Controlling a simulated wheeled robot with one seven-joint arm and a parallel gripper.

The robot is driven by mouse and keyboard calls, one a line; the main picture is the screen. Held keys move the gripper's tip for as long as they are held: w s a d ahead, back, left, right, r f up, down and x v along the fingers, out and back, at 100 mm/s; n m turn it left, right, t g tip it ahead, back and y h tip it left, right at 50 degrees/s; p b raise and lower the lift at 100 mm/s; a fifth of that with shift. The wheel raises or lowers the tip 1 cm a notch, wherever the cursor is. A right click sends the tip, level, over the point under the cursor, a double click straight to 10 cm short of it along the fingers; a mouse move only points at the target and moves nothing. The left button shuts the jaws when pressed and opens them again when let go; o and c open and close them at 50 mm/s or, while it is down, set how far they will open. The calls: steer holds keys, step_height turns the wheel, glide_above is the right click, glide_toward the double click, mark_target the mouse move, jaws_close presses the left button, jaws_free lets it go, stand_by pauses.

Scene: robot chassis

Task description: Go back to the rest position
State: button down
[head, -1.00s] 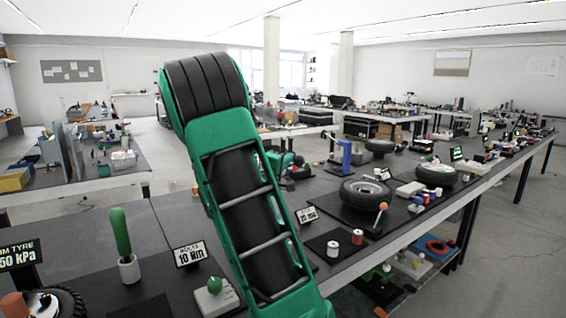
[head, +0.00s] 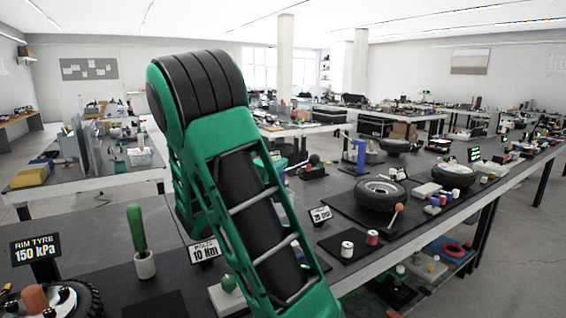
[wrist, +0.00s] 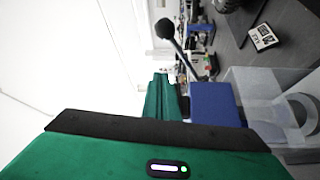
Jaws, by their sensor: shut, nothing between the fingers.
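My gripper (wrist: 165,98) shows in the wrist view as a narrow green piece beyond the black-edged green wrist body. It is shut and empty. A blue block-like thing (wrist: 213,103) appears just right of it, and I cannot tell how far away it is. In the head view my green and black arm stands raised over the dark workbench (head: 85,225). The gripper itself is not visible there.
Near the arm are a green-handled tool in a white holder (head: 137,232), a "10 Nm" sign (head: 205,251), a "150 kPa" sign (head: 36,250) and a wheel (head: 70,300). A tyre (head: 380,193) lies right of the arm. A side table (head: 90,184) stands at left.

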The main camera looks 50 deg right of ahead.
steer(key=shift+a, duration=0.2)
stand_by(0.5)
steer(key=s+a+f+m+g+y, duration=0.35)
steer(key=s+f+m+y, duration=0.45)
steer(key=s+f, duration=0.6)
steer(key=s+a+f+y, duration=0.1)
steer(key=s+a+y, duration=0.4)
steer(key=a, duration=0.6)
steer(key=s+a+f+n+y, duration=0.1)
steer(key=s+a+y, duration=0.5)
steer(key=a, duration=0.5)
steer(key=shift+s+a, duration=0.15)
steer(key=shift+g, duration=0.25)
